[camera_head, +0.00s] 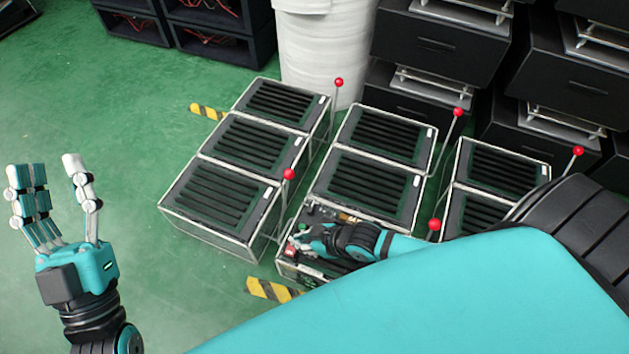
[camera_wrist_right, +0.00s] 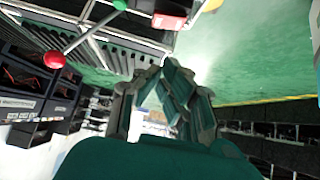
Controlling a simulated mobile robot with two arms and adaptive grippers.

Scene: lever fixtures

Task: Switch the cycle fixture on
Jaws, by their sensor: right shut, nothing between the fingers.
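Several low black fixtures with slatted tops and pale metal frames stand in rows; I see no label telling which is the cycle fixture. The front middle fixture (camera_head: 330,272) has a green button (camera_head: 306,227) and a red part (camera_head: 290,249) on top. My right gripper (camera_head: 304,242) is shut and empty over that top, close to the red part; contact cannot be told. My left gripper (camera_head: 50,185) is open and empty.
Upright levers with red knobs (camera_head: 289,174) rise beside the fixtures, some close to my right arm. A white barrel (camera_head: 325,55) and black cabinets (camera_head: 440,45) stand behind. Yellow-black strips (camera_head: 270,289) mark the green floor (camera_head: 130,120), clear at left.

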